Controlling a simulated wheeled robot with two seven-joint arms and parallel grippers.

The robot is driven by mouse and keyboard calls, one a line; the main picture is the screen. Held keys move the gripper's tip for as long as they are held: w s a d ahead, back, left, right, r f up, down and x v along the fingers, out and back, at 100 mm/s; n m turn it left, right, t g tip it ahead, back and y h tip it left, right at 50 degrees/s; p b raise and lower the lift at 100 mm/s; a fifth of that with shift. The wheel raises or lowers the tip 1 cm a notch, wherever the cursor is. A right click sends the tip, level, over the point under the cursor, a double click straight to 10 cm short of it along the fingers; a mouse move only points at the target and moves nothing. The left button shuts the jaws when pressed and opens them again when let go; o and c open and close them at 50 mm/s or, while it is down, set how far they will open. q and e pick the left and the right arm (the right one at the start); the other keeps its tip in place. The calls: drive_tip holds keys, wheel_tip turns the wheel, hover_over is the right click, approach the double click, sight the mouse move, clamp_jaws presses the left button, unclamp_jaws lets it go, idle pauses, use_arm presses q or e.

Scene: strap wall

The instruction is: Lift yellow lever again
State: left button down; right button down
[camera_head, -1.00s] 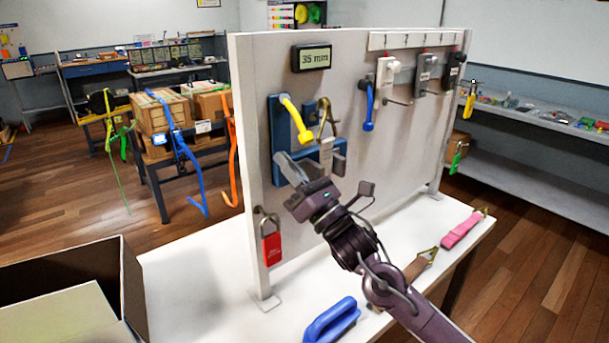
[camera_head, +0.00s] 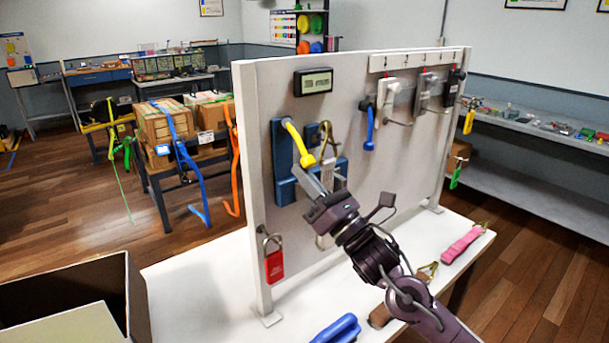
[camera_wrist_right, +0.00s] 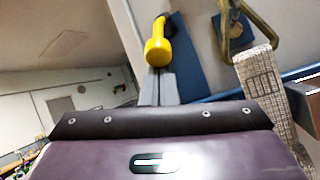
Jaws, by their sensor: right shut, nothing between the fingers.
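The yellow lever (camera_head: 298,144) is on a blue bracket (camera_head: 284,192) on the upright white panel; it slants down to the right, its knob at the lower end. My right gripper (camera_head: 308,174) is shut and empty, its fingertips just below the knob. In the right wrist view the lever (camera_wrist_right: 157,48) shows its knob right at the shut fingertips (camera_wrist_right: 158,80); whether they touch I cannot tell. A brass buckle (camera_head: 326,137) with a pale strap (camera_wrist_right: 258,85) is right of the lever. My left gripper is not in view.
A small display (camera_head: 313,81) is above the lever. A blue-handled lever (camera_head: 370,130) is to its right. A red padlock (camera_head: 273,260) hangs at the panel's lower left. A blue handle (camera_head: 337,330) and pink strap (camera_head: 461,243) lie on the white table (camera_head: 195,295). An open box (camera_head: 128,290) is at left.

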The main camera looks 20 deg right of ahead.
sight(314, 161)
drive_tip(key=shift+s+d+r+m+g+h+p, duration=0.15)
drive_tip(key=shift+s+r+g+h+p, duration=0.2)
drive_tip(key=shift+r+g+p, duration=0.45)
drive_tip(key=shift+s+d+r+m+g+h+p, duration=0.15)
drive_tip(key=shift+r+h+p, duration=0.3)
drive_tip(key=shift+p, duration=0.8)
drive_tip(key=shift+s+r+m+g+h+p, duration=0.1)
drive_tip(key=shift+s+r+g+h+p, duration=0.25)
drive_tip(key=shift+r+g+p, duration=0.45)
drive_tip(key=shift+s+p, duration=0.25)
drive_tip(key=shift+p, duration=0.05)
wheel_tip(314, 161, up, 2)
drive_tip(key=shift+d+r+b, duration=0.15)
drive_tip(key=shift+b, duration=0.45)
drive_tip(key=shift+r, duration=0.2)
